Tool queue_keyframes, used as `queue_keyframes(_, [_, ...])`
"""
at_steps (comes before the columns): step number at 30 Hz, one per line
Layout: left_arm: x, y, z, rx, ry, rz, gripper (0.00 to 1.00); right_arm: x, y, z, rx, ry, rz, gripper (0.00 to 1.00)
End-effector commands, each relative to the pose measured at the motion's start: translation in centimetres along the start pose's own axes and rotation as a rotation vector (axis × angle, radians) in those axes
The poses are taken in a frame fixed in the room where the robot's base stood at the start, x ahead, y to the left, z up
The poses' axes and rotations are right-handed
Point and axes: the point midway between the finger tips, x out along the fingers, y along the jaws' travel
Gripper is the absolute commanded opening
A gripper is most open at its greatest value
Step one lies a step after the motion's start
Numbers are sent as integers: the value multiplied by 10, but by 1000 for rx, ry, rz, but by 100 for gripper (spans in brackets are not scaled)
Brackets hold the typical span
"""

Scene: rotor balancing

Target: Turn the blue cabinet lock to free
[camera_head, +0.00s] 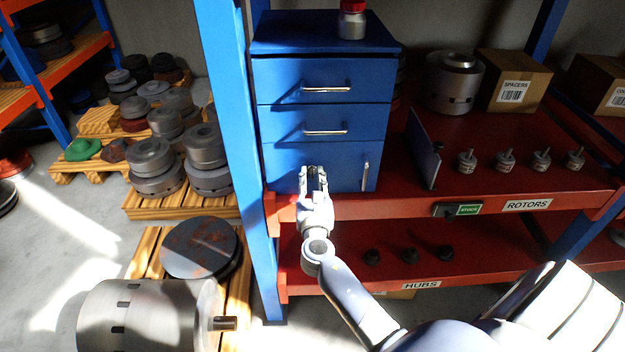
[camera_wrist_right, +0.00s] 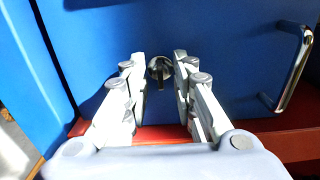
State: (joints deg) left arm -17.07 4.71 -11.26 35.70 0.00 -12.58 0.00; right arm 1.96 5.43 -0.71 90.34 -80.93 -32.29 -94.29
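The blue cabinet (camera_head: 277,80) stands on the red shelf, with two drawers above a lower door (camera_head: 345,165). The lock (camera_wrist_right: 160,69) is a small dark metal knob on the blue door in the right wrist view, with a narrow tab pointing down. My left gripper is out of view.
A vertical door handle (camera_wrist_right: 291,68) is right of the lock. A blue rack post (camera_head: 236,120) stands left of the cabinet. A red-capped jar (camera_head: 351,20) stands on top. An upright dark plate (camera_head: 424,150) and several small rotors (camera_head: 505,159) are on the shelf to the right.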

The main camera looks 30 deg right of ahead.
Motion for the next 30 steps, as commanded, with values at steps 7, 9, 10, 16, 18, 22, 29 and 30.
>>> queue_keyframes(7, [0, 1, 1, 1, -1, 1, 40, 0, 0, 0, 0, 0, 0, 0])
queue_keyframes(9, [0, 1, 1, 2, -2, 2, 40, 0, 0, 0, 0, 0, 0, 0])
queue_keyframes(10, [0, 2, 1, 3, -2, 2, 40, 0, 0, 0, 0, 0, 0, 0])
queue_keyframes(16, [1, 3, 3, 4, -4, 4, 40, -1, 0, -1, 14, 0, 0, 0])
queue_keyframes(18, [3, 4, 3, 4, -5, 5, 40, -1, 0, -1, 31, 0, 0, 0])
queue_keyframes(22, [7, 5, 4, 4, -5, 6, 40, -1, 0, -1, 86, -1, 0, 0])
queue_keyframes(29, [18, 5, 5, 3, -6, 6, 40, 0, -1, -2, 255, -2, -1, 0])
queue_keyframes(30, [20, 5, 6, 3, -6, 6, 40, 0, -1, -3, 292, -1, -1, 0])
